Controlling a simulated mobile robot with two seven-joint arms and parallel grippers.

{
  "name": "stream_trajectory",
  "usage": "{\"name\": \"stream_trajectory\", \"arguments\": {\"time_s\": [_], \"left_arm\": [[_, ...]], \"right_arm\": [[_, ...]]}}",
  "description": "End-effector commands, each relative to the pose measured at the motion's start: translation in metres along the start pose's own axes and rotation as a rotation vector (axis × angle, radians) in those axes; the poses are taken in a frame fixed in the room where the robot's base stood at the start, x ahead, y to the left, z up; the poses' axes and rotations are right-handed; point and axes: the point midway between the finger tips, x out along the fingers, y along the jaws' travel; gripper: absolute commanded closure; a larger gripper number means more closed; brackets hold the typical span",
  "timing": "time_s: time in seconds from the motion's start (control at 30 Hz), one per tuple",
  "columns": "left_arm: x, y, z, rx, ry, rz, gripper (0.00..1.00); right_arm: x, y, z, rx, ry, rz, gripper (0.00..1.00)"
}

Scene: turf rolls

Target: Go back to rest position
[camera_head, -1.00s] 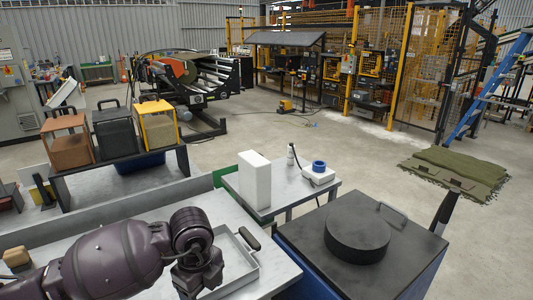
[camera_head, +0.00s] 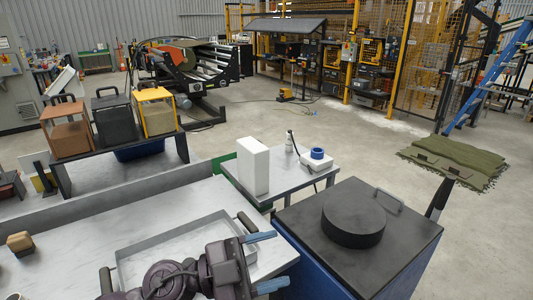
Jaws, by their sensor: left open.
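My left gripper (camera_head: 266,262) is in the camera_head view at the bottom, low over the right part of the grey metal tray (camera_head: 130,254). Its two blue-tipped fingers point right and stand apart, with nothing between them. My left arm hides part of the tray and its near edge. The tray lies on the pale worktable (camera_head: 85,270) and has dark handles. My right gripper is not in this view.
A blue cabinet with a black top (camera_head: 405,237) and a round black block (camera_head: 353,217) stands close right of the gripper. A white box (camera_head: 253,166) stands on a side table behind. Three lantern-like boxes sit on a rack at left. Open floor lies beyond.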

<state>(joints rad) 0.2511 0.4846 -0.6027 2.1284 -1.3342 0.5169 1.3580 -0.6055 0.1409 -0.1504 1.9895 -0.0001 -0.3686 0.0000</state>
Motion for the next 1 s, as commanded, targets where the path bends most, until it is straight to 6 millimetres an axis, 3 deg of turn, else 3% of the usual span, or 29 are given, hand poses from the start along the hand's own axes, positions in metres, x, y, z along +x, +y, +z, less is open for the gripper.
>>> {"name": "stream_trajectory", "arguments": {"time_s": [0.17,0.3,0.5,0.67,0.77,1.0], "left_arm": [[-0.03,-0.043,-0.005,-0.045,-0.02,-0.401,0.33],[-0.07,-0.067,0.006,-0.099,-0.123,-0.692,0.33],[-0.143,-0.074,0.036,-0.216,-0.384,-1.032,0.33],[-0.204,-0.05,0.061,-0.353,-0.662,-1.212,0.33],[-0.24,-0.023,0.074,-0.459,-0.857,-1.273,0.33],[-0.304,0.065,0.082,-0.755,-1.304,-1.241,0.33]], "right_arm": [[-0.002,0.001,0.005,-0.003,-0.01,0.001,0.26],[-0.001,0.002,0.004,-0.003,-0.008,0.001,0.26],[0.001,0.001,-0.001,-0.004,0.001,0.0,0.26],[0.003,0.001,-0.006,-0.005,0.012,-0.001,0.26],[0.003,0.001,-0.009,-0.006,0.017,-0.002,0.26],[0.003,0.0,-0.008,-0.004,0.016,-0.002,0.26]]}}
